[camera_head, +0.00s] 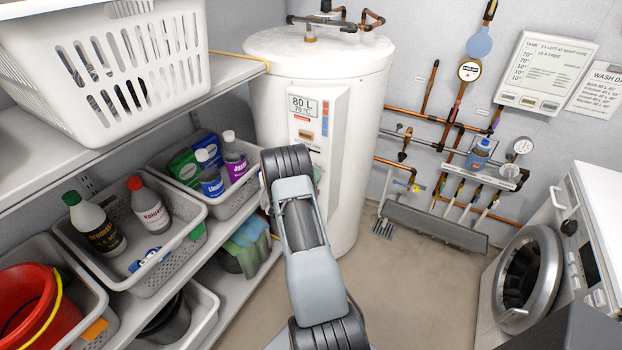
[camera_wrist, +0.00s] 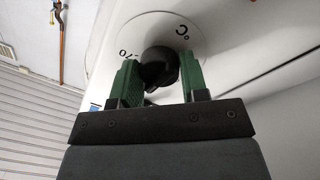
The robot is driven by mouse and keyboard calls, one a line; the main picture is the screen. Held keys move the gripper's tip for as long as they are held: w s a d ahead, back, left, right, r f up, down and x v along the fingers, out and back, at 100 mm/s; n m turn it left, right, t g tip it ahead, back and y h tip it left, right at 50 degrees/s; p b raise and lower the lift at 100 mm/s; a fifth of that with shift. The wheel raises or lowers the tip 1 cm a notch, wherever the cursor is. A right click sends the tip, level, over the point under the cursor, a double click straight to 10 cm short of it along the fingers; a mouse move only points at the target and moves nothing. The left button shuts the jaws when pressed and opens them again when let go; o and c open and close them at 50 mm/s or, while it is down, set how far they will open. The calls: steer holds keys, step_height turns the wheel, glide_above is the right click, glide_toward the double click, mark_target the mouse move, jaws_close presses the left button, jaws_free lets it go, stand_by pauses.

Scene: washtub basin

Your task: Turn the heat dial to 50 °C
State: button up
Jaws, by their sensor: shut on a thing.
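The heat dial is a black knob (camera_wrist: 161,64) on a round white scale plate marked "°C" and "70" in the wrist view. My gripper (camera_wrist: 158,76) has its green fingers on both sides of the knob and is shut on it. The knob's pointer and part of the scale are hidden by the fingers and the dark gripper body. My arm hides the dial and my gripper there.
A shelf with crates of bottles (camera_head: 143,215) stands close on the left of my arm. A white laundry basket (camera_head: 112,65) sits above. Pipes, a grey rail (camera_head: 436,224) and a washing machine (camera_head: 545,265) are on the right. The floor between is clear.

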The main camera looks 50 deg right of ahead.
stand_by(0.3)
steer(key=o, duration=0.9)
steer(key=b+v, duration=0.1)
steer(key=v, duration=1.2)
steer(key=shift+s+a+f, duration=0.1)
steer(key=shift+a, duration=0.25)
